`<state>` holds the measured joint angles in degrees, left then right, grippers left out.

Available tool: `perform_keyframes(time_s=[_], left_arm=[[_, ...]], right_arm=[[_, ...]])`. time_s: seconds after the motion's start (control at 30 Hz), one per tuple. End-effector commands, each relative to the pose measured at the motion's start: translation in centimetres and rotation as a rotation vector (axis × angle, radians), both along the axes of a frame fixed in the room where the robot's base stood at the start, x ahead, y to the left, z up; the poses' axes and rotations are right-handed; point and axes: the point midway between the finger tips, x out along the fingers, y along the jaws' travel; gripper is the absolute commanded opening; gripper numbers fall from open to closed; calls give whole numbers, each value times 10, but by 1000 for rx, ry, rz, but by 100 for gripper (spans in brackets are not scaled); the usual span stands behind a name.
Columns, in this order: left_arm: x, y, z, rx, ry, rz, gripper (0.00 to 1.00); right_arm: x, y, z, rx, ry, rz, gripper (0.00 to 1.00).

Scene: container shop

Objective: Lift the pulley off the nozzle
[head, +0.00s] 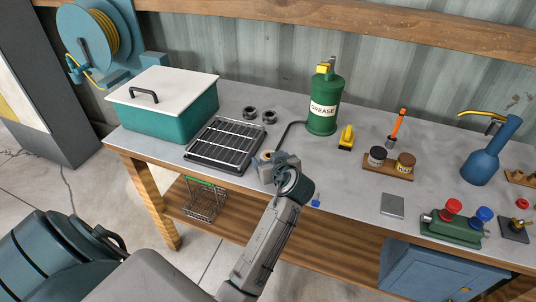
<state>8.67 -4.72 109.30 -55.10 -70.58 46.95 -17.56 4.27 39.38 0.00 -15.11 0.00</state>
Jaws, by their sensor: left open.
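My left gripper (268,162) is over the front part of the bench, just right of the black ribbed tray, and its jaws are open. A small tan ring-like part (266,155) shows at its fingertips; it may be the pulley, but it is mostly hidden. A dark hose (289,127) runs from the green grease canister (323,108) down toward my gripper. Its end, where a nozzle could be, is hidden behind the gripper. I cannot tell whether the gripper touches the tan part. My right gripper is out of view.
The ribbed tray (226,143), a teal box with white lid (160,94) and two dark rings (259,114) are left. A yellow tool (346,137), orange-handled tool (397,125), two jars on a wooden board (388,170) and blue oil can (487,155) are right.

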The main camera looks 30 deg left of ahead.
Motion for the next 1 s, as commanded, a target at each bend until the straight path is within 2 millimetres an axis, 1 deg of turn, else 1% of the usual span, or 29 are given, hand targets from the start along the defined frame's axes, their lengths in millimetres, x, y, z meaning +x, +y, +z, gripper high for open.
perform_keyframes(time_s=[0.03,0.1,0.17,0.3,0.33,0.43,0.47,0.77,0.87,1.0], left_arm=[[0,0,0,-1,1,0,70],[0,0,0,-1,1,0,68],[0,0,0,-1,1,0,56],[0,0,0,-1,0,-1,29],[0,0,0,-1,0,-1,24],[0,0,0,-1,2,-1,24],[0,0,0,0,1,-1,20],[2,0,2,-2,1,-3,20],[4,0,6,-2,1,-6,20],[10,0,18,0,-2,-14,20]], right_arm=[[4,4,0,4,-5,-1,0],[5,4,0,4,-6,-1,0],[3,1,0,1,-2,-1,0],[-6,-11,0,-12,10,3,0],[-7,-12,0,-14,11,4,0],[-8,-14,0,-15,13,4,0],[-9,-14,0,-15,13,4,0],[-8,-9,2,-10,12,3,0],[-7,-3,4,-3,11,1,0],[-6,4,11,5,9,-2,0]])
